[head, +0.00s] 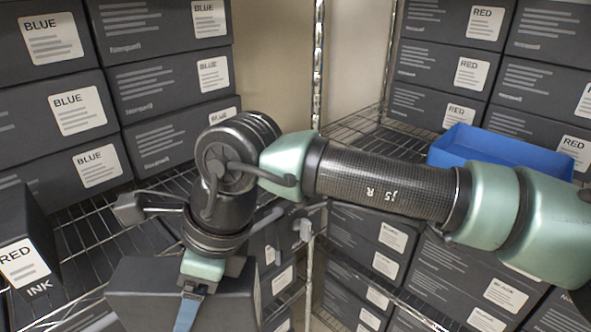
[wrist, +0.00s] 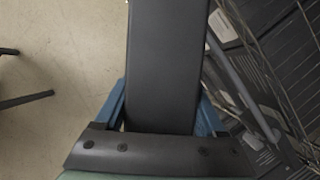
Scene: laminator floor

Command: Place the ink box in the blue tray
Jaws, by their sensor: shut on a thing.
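My gripper (head: 190,305) is at the lower left of the head view, with its blue fingers on either side of a dark box (head: 135,292). The box is held at the front of the left shelf, and its label is not visible. In the wrist view the dark box (wrist: 162,60) runs up from between the fingers of my gripper (wrist: 160,115). The blue tray (head: 468,142) sits on the right shelf, at the right of the head view. My arm hides part of its front, and its inside is mostly hidden.
A box marked RED INK (head: 20,265) stands at the left edge. Stacks of BLUE boxes (head: 165,75) fill the left shelf, and RED boxes (head: 440,65) stand behind the tray. A metal shelf post (head: 318,60) rises between the shelves. More boxes sit below.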

